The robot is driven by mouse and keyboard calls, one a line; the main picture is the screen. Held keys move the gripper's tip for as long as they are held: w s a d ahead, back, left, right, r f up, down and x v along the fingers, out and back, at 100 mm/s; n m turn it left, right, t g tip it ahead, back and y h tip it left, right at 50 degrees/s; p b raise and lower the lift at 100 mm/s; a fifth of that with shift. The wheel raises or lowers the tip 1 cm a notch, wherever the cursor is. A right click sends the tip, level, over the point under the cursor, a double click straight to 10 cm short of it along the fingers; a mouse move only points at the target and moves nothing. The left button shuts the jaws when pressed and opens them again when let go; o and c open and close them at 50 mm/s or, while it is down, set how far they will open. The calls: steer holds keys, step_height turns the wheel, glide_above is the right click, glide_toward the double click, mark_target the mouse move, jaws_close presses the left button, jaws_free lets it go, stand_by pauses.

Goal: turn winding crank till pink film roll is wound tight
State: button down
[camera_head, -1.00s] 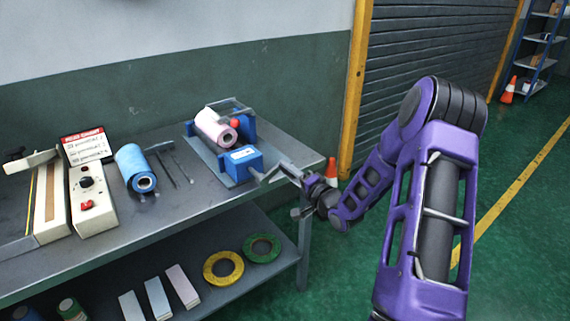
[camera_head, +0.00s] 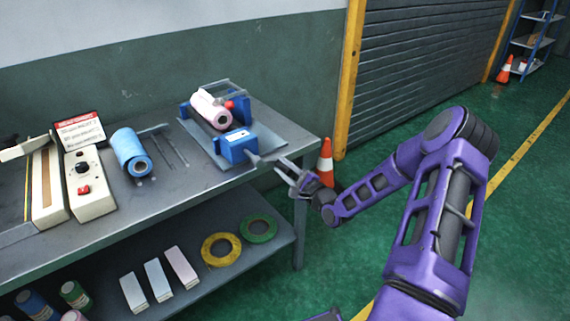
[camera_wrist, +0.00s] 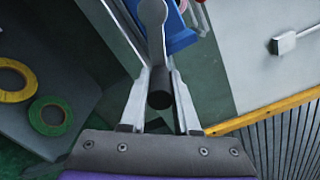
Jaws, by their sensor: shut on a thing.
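The pink film roll (camera_head: 211,109) lies in the blue winder (camera_head: 238,145) near the right end of the table. The winding crank (camera_head: 270,159) sticks out from the winder's blue box past the table's right edge. My gripper (camera_head: 290,172) is at the crank's outer end. In the wrist view the grey crank arm (camera_wrist: 153,40) runs down to a dark handle (camera_wrist: 160,97) that sits between the two fingers of my gripper (camera_wrist: 160,90). The gripper is shut on this handle. How tightly the film is wound cannot be told.
A blue roll (camera_head: 131,153) and thin tools (camera_head: 172,150) lie left of the winder, beside a beige control box (camera_head: 88,185). Yellow (camera_head: 221,250) and green (camera_head: 258,229) tape rings lie on the lower shelf. An orange cone (camera_head: 325,162) stands behind my gripper.

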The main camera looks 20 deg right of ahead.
steer(key=shift+a+f+m, duration=0.2)
steer(key=shift+f+m, duration=0.1)
steer(key=shift+m, duration=0.3)
steer(key=c, duration=0.7)
jaws_free()
steer(key=shift+o, duration=0.2)
steer(key=v, duration=1.7)
steer(key=shift+s, duration=0.25)
